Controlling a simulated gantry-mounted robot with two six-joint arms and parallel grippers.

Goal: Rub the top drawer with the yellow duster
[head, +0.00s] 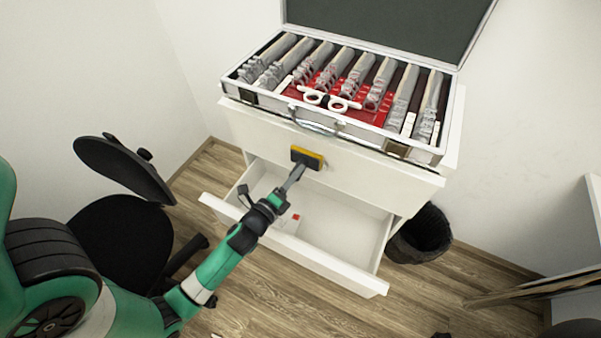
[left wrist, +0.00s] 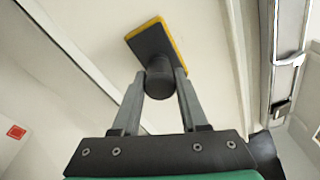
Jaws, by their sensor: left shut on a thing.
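The yellow duster (head: 308,158) has a yellow pad on a dark backing and a dark round grip. My left gripper (head: 296,176) is shut on that grip, and the pad is against or very close to the front of the top drawer (head: 365,170). In the left wrist view the duster (left wrist: 153,45) lies flat-on to the white drawer front (left wrist: 205,50), with the fingers (left wrist: 160,85) on either side of its grip. The top drawer is closed. I cannot tell for certain whether the pad touches it. My right gripper is not in view.
The drawer below (head: 345,232) is pulled open under my left arm, with a small red-and-white item (head: 292,222) inside. An open lens case (head: 262,98) stands on the cabinet. A black bin (head: 422,236) is at right, a black chair (head: 120,235) at left.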

